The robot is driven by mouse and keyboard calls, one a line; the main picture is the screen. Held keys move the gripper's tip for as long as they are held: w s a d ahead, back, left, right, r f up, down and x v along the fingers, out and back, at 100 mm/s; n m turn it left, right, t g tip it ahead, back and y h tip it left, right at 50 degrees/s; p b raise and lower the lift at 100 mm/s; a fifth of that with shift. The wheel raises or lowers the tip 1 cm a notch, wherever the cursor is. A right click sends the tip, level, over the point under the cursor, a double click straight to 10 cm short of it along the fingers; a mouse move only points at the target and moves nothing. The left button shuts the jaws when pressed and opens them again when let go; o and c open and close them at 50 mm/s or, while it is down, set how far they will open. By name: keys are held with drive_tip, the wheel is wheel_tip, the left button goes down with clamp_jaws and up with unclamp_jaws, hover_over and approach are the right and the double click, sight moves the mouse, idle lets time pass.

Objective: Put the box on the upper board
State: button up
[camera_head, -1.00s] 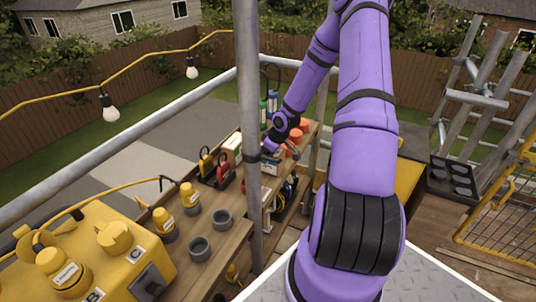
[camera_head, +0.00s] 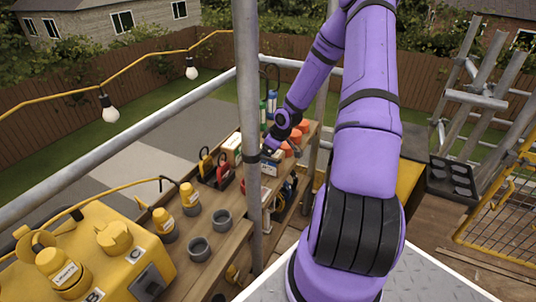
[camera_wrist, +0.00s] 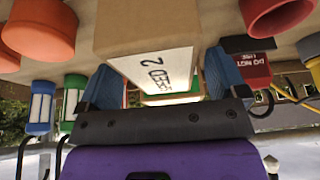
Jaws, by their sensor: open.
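The cardboard box with a white label reading "2" (camera_wrist: 150,28) fills the top middle of the wrist view, which looks upside down. It appears to stand on the upper board (camera_head: 235,238), among the orange cups. My gripper (camera_wrist: 160,82) is open, with one blue-padded finger on each side of the box's lower part in the picture. I cannot tell whether the fingers touch it.
Orange cups (camera_head: 292,148) stand close to my gripper. A vertical metal pole (camera_head: 250,110) crosses in front.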

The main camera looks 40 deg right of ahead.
drive_tip(key=v, duration=1)
drive_tip(key=shift+s, duration=0.1)
